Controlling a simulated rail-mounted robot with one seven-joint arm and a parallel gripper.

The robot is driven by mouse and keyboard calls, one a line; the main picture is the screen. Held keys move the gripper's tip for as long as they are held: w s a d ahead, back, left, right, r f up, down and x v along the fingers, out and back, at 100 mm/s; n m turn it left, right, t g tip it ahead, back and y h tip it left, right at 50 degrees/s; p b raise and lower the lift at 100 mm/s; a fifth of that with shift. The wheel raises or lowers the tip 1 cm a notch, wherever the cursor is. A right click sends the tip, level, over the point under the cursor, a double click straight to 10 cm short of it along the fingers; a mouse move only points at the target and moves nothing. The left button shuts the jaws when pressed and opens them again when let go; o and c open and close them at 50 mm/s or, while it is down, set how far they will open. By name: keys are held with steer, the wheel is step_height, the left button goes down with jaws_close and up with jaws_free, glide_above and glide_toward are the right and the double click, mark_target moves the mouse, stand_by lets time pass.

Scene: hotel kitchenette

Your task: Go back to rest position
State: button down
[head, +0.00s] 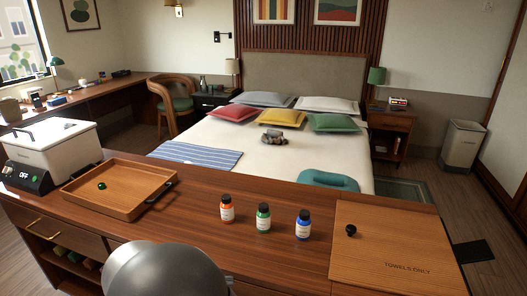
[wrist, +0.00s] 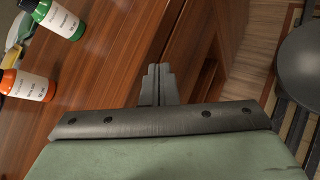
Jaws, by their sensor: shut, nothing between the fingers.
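My gripper (wrist: 157,72) shows in the wrist view with its two dark fingers together and nothing between them. It is over the front edge of the brown wooden counter (wrist: 125,45), clear of the bottles. In the head view I cannot make out the gripper; a grey rounded part of my own body covers the bottom of the picture.
Orange (head: 227,209), green (head: 263,218) and blue (head: 303,225) bottles stand on the counter. A wooden tray (head: 122,210) holding a small green ball (head: 102,186) and a white box appliance (head: 50,150) are left. A "TOWELS ONLY" board (head: 395,235) with a black knob is right.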

steer(key=s+d+r+m+g+y+p, duration=0.25)
steer(key=d+r+m, duration=0.25)
steer(key=d, duration=0.4)
steer(key=s+d+r+m+g+y+p, duration=0.25)
steer(key=s+d+r+m+g, duration=0.2)
steer(key=d, duration=0.45)
steer(key=s+d+r+m+t+y+p, duration=0.1)
steer(key=s+d+r+m+y+p, duration=0.3)
steer(key=s+d+r+m, duration=0.3)
steer(key=s+m+y, duration=0.1)
steer(key=s, duration=0.1)
steer(key=shift+s+t, duration=0.3)
steer(key=shift+t, duration=0.1)
